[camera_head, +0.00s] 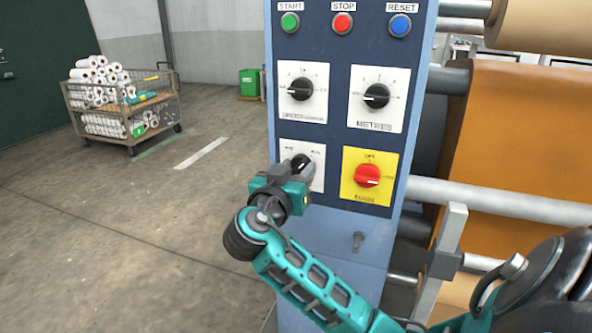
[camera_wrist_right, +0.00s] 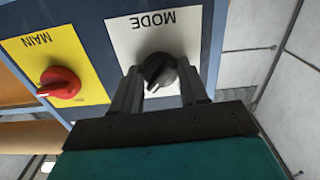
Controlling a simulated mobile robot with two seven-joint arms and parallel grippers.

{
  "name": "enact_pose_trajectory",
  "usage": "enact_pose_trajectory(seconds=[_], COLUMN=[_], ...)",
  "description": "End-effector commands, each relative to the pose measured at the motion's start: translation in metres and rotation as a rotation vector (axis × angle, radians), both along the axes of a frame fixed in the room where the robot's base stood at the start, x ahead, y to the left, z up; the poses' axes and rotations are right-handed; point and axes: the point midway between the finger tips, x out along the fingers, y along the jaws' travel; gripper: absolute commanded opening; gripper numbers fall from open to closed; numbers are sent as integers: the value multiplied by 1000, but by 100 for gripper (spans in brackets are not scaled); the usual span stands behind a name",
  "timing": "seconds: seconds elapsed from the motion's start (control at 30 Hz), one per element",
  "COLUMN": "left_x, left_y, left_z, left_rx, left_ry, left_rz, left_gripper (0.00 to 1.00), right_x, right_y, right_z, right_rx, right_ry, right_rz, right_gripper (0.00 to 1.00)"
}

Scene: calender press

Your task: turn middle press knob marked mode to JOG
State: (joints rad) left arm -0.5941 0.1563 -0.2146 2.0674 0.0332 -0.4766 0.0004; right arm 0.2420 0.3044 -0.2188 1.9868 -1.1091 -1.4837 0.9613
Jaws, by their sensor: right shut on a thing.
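The mode knob (camera_wrist_right: 158,72) is black and sits on a white plate marked MODE (camera_wrist_right: 188,45), upside down in the right wrist view. In the head view the knob (camera_head: 301,161) shows partly, on the white plate at the lower left of the blue panel. My right gripper (camera_wrist_right: 153,88) has its two fingers on either side of the knob and is shut on it. In the head view my right gripper (camera_head: 298,168) hides the lower part of the plate. Where the pointer stands against the labels is too small to tell. My left gripper is not in view.
A red knob on a yellow plate (camera_head: 357,193) is just right of the mode plate. Two more black knobs (camera_head: 300,89) (camera_head: 377,95) sit above, under green, red and blue buttons. A key (camera_head: 358,241) sticks out below. Rollers and orange web (camera_head: 520,140) are at right.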

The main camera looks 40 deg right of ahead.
Motion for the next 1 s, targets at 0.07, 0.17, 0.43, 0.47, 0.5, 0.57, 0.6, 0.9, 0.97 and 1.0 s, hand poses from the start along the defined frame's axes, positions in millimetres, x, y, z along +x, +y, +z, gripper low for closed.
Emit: enact_pose_trajectory(seconds=[0.07, 0.17, 0.43, 0.47, 0.5, 0.57, 0.6, 0.9, 0.97, 1.0], left_x=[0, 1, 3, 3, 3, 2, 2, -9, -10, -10], left_y=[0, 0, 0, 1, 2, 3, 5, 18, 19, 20], left_z=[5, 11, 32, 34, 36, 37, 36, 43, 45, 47], left_rx=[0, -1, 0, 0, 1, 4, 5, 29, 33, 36], left_ry=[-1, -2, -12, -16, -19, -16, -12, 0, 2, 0], left_rz=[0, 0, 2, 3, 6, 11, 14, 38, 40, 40], left_gripper=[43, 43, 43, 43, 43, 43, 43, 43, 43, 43], right_x=[0, 0, -1, -1, -1, -1, -1, -2, -2, -2], right_y=[1, 0, 0, 0, 0, 1, 0, 0, 0, 0], right_z=[0, 1, 2, 2, 2, 2, 2, 3, 3, 3], right_rx=[-13, -42, -150, -164, -182, -208, -225, -358, -384, -402], right_ry=[35, 91, 304, 330, 363, 415, 449, 702, 754, 788], right_rz=[1, 0, 1, 1, 2, 2, 2, 2, 3, 3], right_gripper=[13, 13, 13, 13, 13, 13, 13, 13, 13, 13])
